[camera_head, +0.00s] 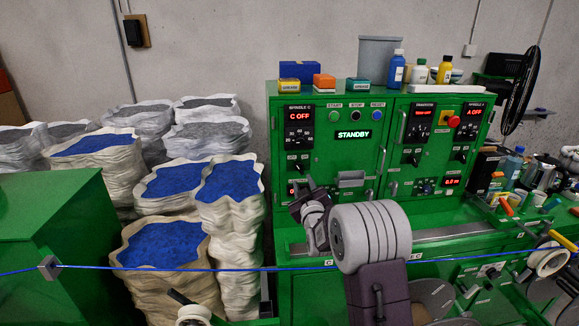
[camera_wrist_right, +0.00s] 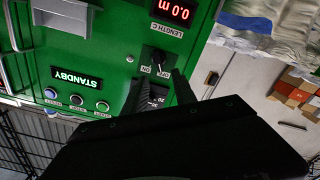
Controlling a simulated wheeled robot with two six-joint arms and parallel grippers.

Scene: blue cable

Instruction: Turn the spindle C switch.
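The spindle C switch is a small black knob (camera_head: 299,166) on the left of the green cabinet's front, below a display reading C OFF (camera_head: 299,115). In the right wrist view the knob (camera_wrist_right: 160,57) shows beside OFF and ON marks, just beyond the fingertips. My right gripper (camera_head: 304,187) is in front of the panel just below the knob and hides part of the length C display. In the right wrist view the right gripper (camera_wrist_right: 157,80) is open, its two dark fingers apart with nothing between them. Contact with the knob cannot be made out.
A blue cable (camera_head: 205,270) runs across the front. Sacks of blue granules (camera_head: 160,245) stand left. Bottles (camera_head: 396,68) and small boxes stand on the green cabinet (camera_head: 345,185). A STANDBY display (camera_head: 354,134) and round buttons are right of the spindle C panel.

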